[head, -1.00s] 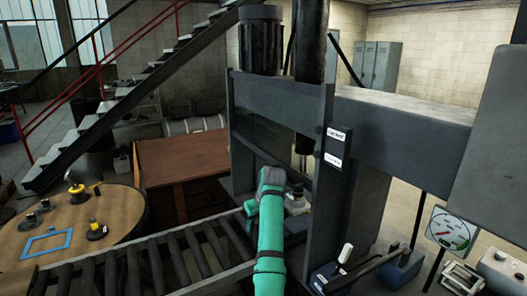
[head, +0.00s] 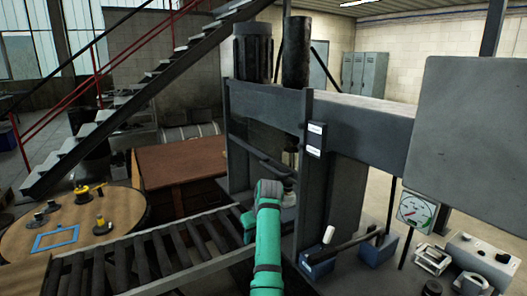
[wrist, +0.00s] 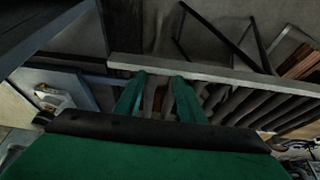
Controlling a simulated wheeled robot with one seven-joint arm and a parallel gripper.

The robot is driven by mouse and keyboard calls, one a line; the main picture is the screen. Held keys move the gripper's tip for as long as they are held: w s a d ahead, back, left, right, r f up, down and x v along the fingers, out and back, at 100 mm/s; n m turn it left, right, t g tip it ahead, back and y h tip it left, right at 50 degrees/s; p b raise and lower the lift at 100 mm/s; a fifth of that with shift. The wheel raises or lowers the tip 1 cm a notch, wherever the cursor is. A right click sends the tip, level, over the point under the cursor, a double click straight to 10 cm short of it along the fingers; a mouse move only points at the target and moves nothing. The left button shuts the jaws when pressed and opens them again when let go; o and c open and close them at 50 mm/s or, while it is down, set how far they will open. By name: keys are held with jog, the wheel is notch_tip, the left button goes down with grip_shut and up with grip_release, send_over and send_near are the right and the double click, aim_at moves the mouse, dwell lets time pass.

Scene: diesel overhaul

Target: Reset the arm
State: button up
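My green arm (head: 267,240) rises from the bottom of the head view, in front of the grey press frame (head: 305,170). Its far end bends near the roller conveyor (head: 190,245), and the fingers cannot be made out there. In the wrist view my gripper (wrist: 158,78) shows two green fingers spread apart with nothing between them. A pale bar or edge runs across beyond the fingertips, with conveyor rollers past it. I cannot tell how far the fingertips are from the bar.
A round wooden table (head: 125,205) at left carries a blue frame (head: 56,239) and yellow-and-black parts. A brown bench (head: 180,165) stands behind the conveyor. Right of the press are a lever with a white knob (head: 328,235), a gauge (head: 417,209) and machine parts.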

jog(key=s+d+f+m+t, duration=0.1)
jog(key=s+f, duration=0.3)
jog(key=f, duration=0.8)
jog(key=s+f+m+t, duration=0.1)
jog(key=s+f+t, duration=0.15)
jog(key=f, duration=1.05)
jog(key=s+d+f+m+t+h, duration=0.1)
jog(key=s+f, duration=0.5)
jog(key=s, duration=0.4)
jog(key=s+d+f+m+t+h, duration=0.1)
jog(key=s+f, duration=0.6)
jog(key=s, duration=0.4)
jog(key=s+r+m+t, duration=0.1)
jog(key=s+r, duration=0.1)
jog(key=s, duration=0.9)
jog(key=s+r+t, duration=0.2)
jog(key=s+r, duration=0.1)
jog(key=s, duration=0.9)
jog(key=s+r+m+t, duration=0.1)
jog(key=s+r+t, duration=0.2)
jog(key=s+r, duration=1.3)
notch_tip(320, 180, up, 4)
jog(key=shift+d+f, duration=0.15)
jog(key=shift+d, duration=0.05)
